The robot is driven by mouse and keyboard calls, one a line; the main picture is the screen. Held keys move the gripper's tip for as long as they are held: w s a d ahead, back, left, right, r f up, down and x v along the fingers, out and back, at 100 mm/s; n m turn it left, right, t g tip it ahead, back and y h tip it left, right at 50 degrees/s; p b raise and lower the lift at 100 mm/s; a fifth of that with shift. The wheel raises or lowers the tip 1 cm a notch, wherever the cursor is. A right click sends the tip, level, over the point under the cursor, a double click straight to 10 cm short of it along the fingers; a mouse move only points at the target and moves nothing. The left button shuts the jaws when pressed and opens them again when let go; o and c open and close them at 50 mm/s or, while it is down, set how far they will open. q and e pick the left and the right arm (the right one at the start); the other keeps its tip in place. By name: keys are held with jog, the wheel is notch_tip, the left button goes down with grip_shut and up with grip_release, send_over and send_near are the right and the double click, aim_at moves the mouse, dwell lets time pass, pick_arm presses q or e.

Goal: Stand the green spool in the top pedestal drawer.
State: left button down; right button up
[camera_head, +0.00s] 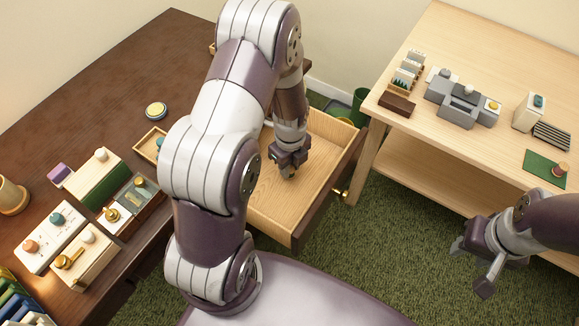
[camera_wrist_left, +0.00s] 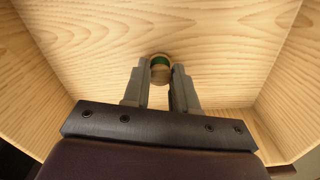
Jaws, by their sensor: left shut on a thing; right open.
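The open pedestal drawer (camera_head: 268,207) is pale wood and pulled out from under the dark desk. My left gripper (camera_head: 290,170) reaches down inside it. In the left wrist view, my left gripper (camera_wrist_left: 159,82) is shut on the green spool (camera_wrist_left: 159,62), a small round piece with a green band and tan ends between the fingertips. The spool is close above or on the drawer floor; I cannot tell whether it touches. In the head view the gripper mostly hides it. My right gripper (camera_head: 478,263) is open and empty, over the carpet at the right.
The dark desk (camera_head: 90,85) at the left carries several boxes and devices, and a round tin (camera_head: 156,110). A pale wooden table (camera_head: 455,60) at the right holds racks, a grey device (camera_head: 460,100) and a green mat (camera_head: 540,165). Green carpet lies between them. The drawer's floor is otherwise bare.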

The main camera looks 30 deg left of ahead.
pick_arm(q)
jog(key=shift+f, duration=0.25)
jog(key=shift+f, duration=0.15)
jog(key=c, duration=0.9)
grip_release()
notch_tip(320, 180, up, 12)
jog(key=p, duration=0.3)
jog(key=s+d+r+n, duration=0.1)
jog(key=s+r+n, duration=0.1)
jog(key=n, duration=0.5)
jog(key=s+d+r+n+t, duration=0.1)
jog(key=s+d+r+n, duration=0.1)
jog(key=s+n, duration=0.2)
jog(key=s+d+r+n, duration=0.2)
jog(key=s+n, duration=0.1)
jog(key=n, duration=0.7)
jog(key=shift+d+r+n+t, duration=0.1)
jog(key=shift+d+n+t, duration=0.2)
jog(key=shift+n, duration=0.1)
